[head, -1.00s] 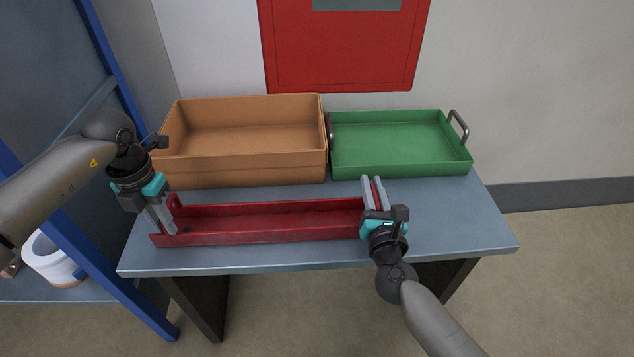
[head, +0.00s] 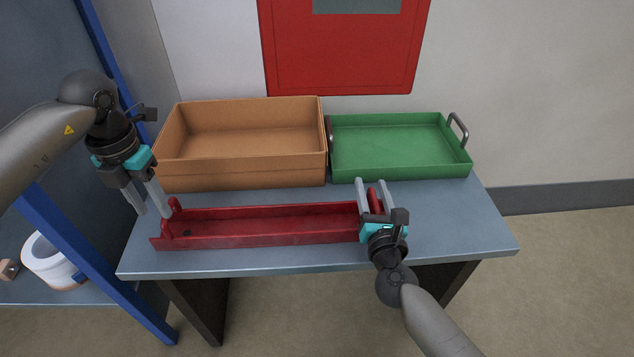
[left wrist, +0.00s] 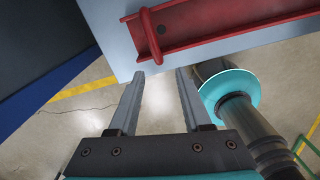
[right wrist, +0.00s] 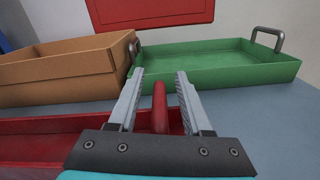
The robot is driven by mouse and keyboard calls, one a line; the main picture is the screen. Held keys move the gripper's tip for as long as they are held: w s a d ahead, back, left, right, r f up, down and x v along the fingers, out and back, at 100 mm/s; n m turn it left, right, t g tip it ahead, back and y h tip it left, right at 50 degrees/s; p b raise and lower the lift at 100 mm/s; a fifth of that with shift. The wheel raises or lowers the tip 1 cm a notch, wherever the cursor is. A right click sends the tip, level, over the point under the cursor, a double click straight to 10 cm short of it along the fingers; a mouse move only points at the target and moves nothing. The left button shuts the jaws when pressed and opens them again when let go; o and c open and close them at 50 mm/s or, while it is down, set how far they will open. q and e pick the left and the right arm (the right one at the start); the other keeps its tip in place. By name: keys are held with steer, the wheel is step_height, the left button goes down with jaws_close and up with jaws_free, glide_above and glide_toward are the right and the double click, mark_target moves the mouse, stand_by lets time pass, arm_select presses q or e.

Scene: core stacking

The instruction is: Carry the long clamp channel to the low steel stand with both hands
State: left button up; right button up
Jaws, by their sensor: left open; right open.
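The long clamp channel (head: 270,229) is a red trough lying flat along the front of the grey-blue table, with an upright red lug at each end. My left gripper (head: 152,213) is open and empty, up and left of the channel's left end. In the left wrist view the left lug (left wrist: 148,22) is beyond the fingertips, apart from them. My right gripper (head: 372,182) is open at the right end. In the right wrist view the right lug (right wrist: 160,105) stands between its spread fingers with gaps at both sides. I cannot tell which thing is the low steel stand.
An orange-brown box (head: 240,175) and a green tray (head: 400,170) with metal handles stand behind the channel on the table (head: 450,225). The table's right part is clear. A blue-framed shelf (head: 85,255) with a white roll (head: 50,262) is at the left.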

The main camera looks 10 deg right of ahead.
arm_select(q)
step_height(320, 180, up, 6)
steer(key=shift+f, duration=0.15)
arm_select(e)
steer(key=s+a, duration=0.2)
steer(key=s, duration=1)
steer(key=shift+w, duration=0.1)
